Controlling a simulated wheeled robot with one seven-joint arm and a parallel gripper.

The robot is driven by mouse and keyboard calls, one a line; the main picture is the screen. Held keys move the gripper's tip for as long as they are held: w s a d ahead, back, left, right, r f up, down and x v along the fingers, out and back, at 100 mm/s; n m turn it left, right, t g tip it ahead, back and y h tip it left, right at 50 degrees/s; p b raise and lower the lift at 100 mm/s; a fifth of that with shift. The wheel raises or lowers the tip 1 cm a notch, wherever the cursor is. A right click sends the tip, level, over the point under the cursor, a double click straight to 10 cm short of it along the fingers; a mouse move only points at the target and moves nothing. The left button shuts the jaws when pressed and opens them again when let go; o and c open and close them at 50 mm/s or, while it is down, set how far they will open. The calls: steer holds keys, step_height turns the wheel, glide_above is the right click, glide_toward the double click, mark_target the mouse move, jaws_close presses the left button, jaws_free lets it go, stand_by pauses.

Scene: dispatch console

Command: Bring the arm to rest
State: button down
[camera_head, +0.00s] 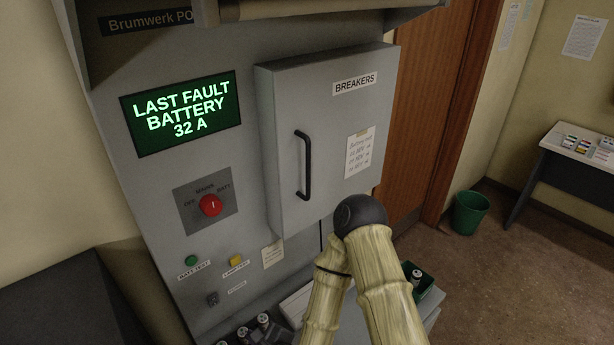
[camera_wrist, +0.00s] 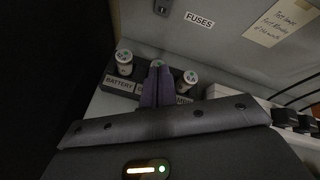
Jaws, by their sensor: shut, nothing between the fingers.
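My gripper (camera_wrist: 156,72) shows in the wrist view with its two dark fingers together and nothing between them. The fingers point at a dark fuse block labelled BATTERY (camera_wrist: 121,84), between two pale cylindrical fuses, one on the left (camera_wrist: 125,63) and one on the right (camera_wrist: 187,81). I cannot tell whether the fingers touch the block. In the head view my bent arm rises in front of the console at the lower middle, and my gripper is hidden there.
The breaker cabinet (camera_head: 284,121) is closed, its black handle (camera_head: 302,165) facing me. A red knob (camera_head: 210,205) and green (camera_head: 191,261) and yellow (camera_head: 236,261) buttons sit on the panel. A green bin (camera_head: 470,213) and a side table (camera_head: 570,145) stand right; floor between is clear.

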steer(key=w+d+r+n+g+h+b, duration=0.1)
steer(key=w+d+n+h+b, duration=0.1)
steer(key=d+n, duration=0.5)
steer(key=w+d+r+n+g+h+b, duration=0.1)
steer(key=w+d+r+n+g+h, duration=0.15)
steer(key=d+n, duration=0.4)
steer(key=s+d+r+n+g+h+b, duration=0.1)
steer(key=s+d+r+n+h, duration=0.1)
steer(key=s+d+r+n, duration=0.2)
steer(key=s+d+r+n+g+h+b, duration=0.1)
steer(key=s+d+r+n+h+b, duration=0.1)
steer(key=d, duration=0.9)
step_height(320, 180, up, 2)
steer(key=shift+s+r+n, duration=0.15)
steer(key=shift+s+n, duration=0.75)
steer(key=shift+n, duration=0.05)
